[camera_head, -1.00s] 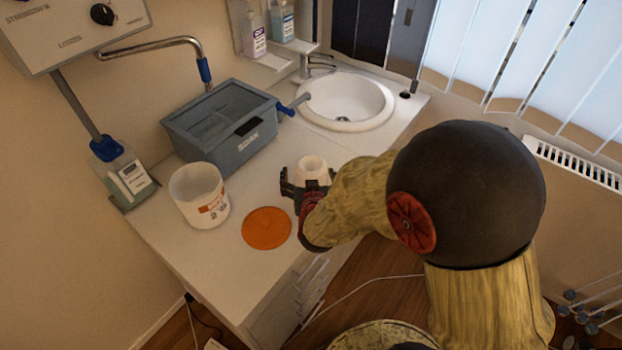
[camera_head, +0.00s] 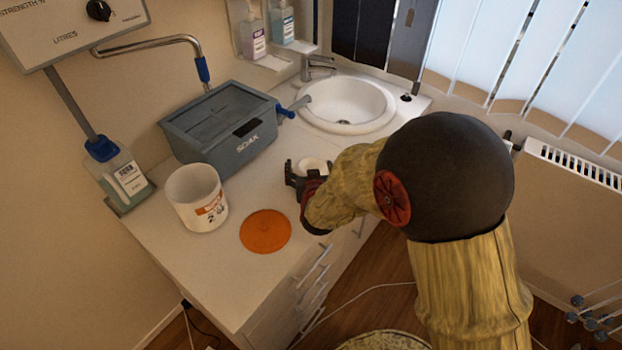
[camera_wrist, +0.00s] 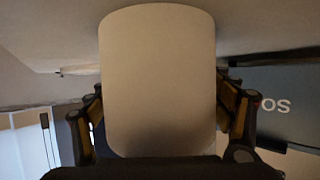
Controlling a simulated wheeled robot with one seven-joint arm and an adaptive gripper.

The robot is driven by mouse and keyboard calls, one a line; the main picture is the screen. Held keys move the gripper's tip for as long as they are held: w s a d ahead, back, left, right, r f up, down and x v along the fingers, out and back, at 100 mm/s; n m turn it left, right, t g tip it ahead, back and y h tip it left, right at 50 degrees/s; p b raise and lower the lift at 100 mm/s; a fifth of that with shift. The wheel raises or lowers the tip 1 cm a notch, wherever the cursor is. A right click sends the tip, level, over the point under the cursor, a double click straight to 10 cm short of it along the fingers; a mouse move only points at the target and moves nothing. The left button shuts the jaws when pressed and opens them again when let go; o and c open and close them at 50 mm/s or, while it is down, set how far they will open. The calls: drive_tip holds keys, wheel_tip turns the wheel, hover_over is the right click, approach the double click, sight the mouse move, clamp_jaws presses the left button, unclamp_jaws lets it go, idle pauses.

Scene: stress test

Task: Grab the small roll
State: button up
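The small roll (camera_head: 316,164) is a pale, off-white cylinder on the counter, right of the grey box. In the head view its top shows behind my gripper (camera_head: 307,184), and its lower part is hidden. In the wrist view the roll (camera_wrist: 157,80) fills the middle, close to the camera. The fingers of my gripper (camera_wrist: 160,112) stand on both sides of it, right by its edges. The fingertips are partly hidden, so I cannot tell whether they press on it.
A grey box marked SOAK (camera_head: 225,130) stands behind left. A white tub (camera_head: 195,200) and an orange disc (camera_head: 265,231) are on the counter (camera_head: 220,270) to the left. The white sink (camera_head: 345,104) is behind. The counter's front edge is close to my gripper.

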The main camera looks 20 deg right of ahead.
drive_tip(key=c, duration=1.1)
drive_tip(key=shift+c, duration=0.3)
drive_tip(key=shift+r, duration=0.2)
drive_tip(key=shift+c, duration=0.2)
